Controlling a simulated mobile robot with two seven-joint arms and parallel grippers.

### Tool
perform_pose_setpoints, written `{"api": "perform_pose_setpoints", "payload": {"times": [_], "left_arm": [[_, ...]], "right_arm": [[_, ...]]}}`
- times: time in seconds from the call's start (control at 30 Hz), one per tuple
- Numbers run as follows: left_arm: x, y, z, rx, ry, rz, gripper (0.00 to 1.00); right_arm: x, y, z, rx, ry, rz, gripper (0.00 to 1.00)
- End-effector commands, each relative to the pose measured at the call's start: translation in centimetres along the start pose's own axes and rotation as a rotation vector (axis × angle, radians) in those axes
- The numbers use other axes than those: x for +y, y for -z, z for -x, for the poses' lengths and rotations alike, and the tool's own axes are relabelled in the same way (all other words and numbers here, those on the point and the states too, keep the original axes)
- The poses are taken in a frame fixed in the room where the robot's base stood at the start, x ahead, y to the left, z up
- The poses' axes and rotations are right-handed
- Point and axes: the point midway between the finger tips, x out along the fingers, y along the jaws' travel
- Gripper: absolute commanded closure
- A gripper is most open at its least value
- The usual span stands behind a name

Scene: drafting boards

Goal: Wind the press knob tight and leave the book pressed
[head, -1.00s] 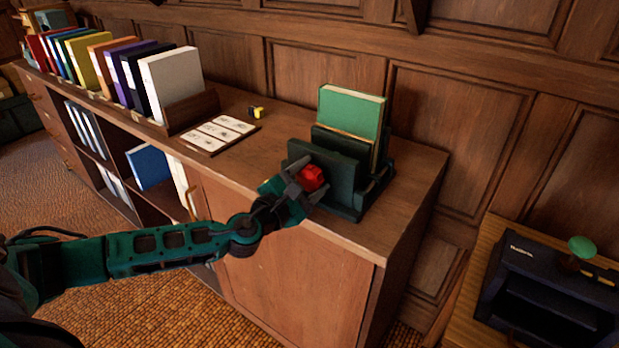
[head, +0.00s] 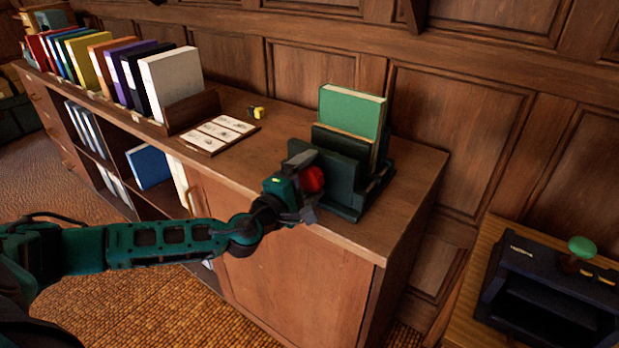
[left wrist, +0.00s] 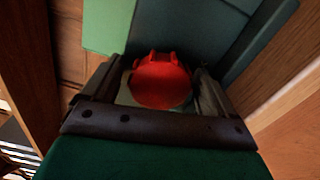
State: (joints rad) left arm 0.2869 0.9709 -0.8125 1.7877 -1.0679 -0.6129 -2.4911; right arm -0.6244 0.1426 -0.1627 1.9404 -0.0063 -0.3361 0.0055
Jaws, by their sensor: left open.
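The red press knob (head: 311,180) is on the front of the dark green book press (head: 343,180), which stands on the cabinet top. The green book (head: 352,112) stands upright in the press between its plates. My left gripper (head: 308,188) is open, with its fingers on either side of the knob. In the left wrist view the red knob (left wrist: 160,84) lies between the two fingers (left wrist: 163,92); I cannot tell whether they touch it. The book also shows at the upper left there (left wrist: 105,25). My right gripper is not in view.
A row of coloured binders (head: 105,65) stands on the cabinet (head: 300,285) at the left. A dark device with a green knob (head: 545,290) sits on a side table at the right.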

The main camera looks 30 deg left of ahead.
Motion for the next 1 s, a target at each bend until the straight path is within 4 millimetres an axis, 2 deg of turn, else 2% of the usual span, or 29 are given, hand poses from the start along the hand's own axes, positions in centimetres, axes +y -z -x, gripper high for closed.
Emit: {"api": "perform_pose_setpoints", "payload": {"times": [0.23,0.5,0.63,0.9,1.0], "left_arm": [[-0.2,0.0,0.0,0.000,0.001,0.060,0.13],[-0.3,0.0,0.0,0.001,0.000,0.512,0.13],[-0.2,-0.1,0.0,0.000,0.001,0.666,0.13],[0.0,-0.1,0.0,0.000,0.000,0.707,0.13],[0.0,-0.1,0.0,0.000,0.000,0.705,0.22]], "right_arm": [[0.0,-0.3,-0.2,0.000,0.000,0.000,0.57],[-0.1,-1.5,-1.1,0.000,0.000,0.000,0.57],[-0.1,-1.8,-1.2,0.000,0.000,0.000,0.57],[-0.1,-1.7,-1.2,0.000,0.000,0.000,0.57],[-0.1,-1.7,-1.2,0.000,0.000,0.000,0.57]]}}
